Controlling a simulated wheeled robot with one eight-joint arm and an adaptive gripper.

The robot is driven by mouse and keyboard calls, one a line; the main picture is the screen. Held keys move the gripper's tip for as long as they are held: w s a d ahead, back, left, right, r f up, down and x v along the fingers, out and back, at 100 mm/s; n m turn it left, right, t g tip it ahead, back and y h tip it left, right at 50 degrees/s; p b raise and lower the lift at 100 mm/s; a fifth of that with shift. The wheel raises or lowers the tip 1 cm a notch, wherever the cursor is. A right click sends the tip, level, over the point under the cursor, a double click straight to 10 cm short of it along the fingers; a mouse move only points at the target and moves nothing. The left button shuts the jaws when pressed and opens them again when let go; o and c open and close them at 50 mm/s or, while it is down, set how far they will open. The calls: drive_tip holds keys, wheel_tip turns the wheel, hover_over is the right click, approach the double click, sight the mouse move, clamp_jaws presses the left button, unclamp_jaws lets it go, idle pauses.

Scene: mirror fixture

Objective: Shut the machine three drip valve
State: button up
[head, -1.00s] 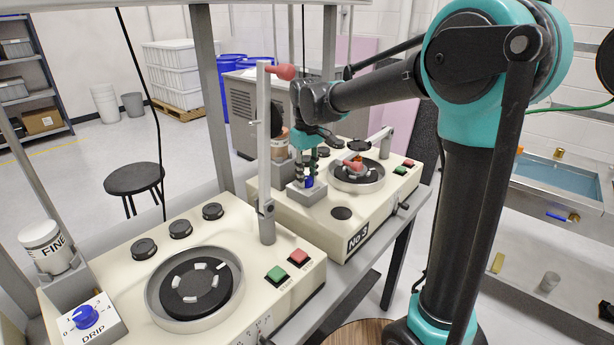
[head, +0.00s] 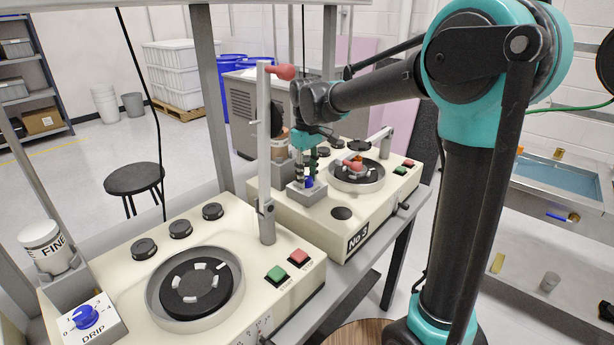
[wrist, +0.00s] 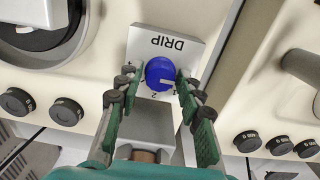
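Machine three, marked "No 3" (head: 358,240), is the farther cream machine in the head view. Its drip valve is a blue knob (wrist: 160,75) on a grey block marked "DRIP" (wrist: 166,42), seen upside down in the wrist view. The knob's white pointer line points right in that view, near the "1". My gripper (wrist: 157,76) is open, with one finger on each side of the knob and a visible gap on the left. Whether the right fingertip touches is unclear. In the head view, the fingers stand just over the knob (head: 308,182).
A nearer machine has its own blue DRIP knob (head: 85,317), a "FINE" bottle (head: 43,243) and a round plate (head: 196,289). Its raised arm with a red handle (head: 281,72) stands beside my gripper. Machine three's round plate (head: 357,182) lies to the right.

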sight(307, 178)
drive_tip(key=shift+o, duration=0.7)
wheel_tip(307, 178, up, 12)
idle(0.4)
